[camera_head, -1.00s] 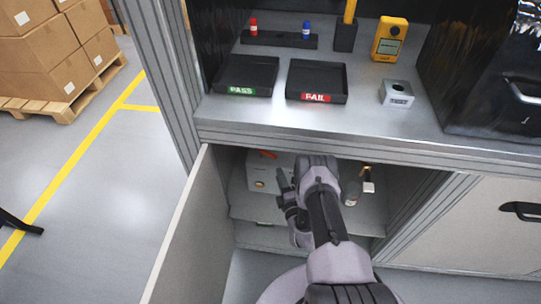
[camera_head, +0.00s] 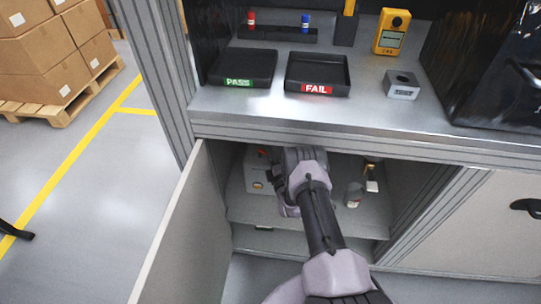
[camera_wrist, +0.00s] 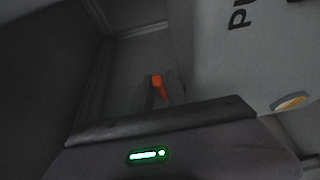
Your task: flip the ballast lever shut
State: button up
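An orange-red lever (camera_wrist: 158,86) shows in the wrist view between the two dark fingertips of my gripper (camera_wrist: 161,92). The fingers are close on either side of it; I cannot tell whether they touch it. In the head view, a small bit of orange (camera_head: 262,152) shows on a pale grey housing (camera_head: 257,176) inside the open cabinet. My gripper reaches into the cabinet beside this housing, its fingertips hidden behind my own arm. In the wrist view, a grey housing with dark lettering (camera_wrist: 235,55) and a yellowish round part (camera_wrist: 291,102) fills the right side.
The cabinet door (camera_head: 180,235) stands open at the left. A bottle-like item (camera_head: 354,194) and another small item (camera_head: 371,178) stand right of my arm on the shelf. The worktop (camera_head: 260,112) overhangs the opening and carries PASS and FAIL trays.

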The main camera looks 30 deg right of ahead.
grip_shut()
dwell(1.1)
